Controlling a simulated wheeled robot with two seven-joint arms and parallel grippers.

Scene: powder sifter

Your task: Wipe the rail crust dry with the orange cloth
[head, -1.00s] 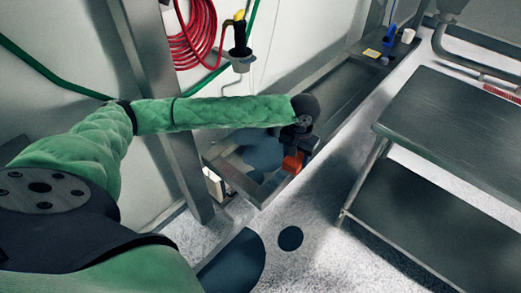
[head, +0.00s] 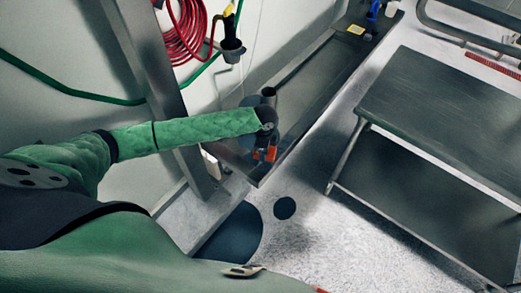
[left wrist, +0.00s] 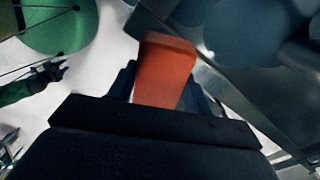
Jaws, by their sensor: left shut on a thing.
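The orange cloth (head: 270,154) is at the end of my left arm in the head view, over the near end of the long metal trough. It also shows in the left wrist view (left wrist: 163,70), clamped between the dark fingers. My left gripper (head: 263,154) is shut on it. Blue-grey patches show on the trough near the gripper; I cannot tell whether they are the rail crust. I cannot tell whether the cloth touches the rail. My right gripper is not in view.
The metal trough (head: 318,92) runs along the wall. A metal table (head: 445,115) with a lower shelf stands on the right. A red hose coil (head: 186,30) and a grey holder (head: 232,50) hang on the wall. Dark round patches (head: 285,208) lie on the floor.

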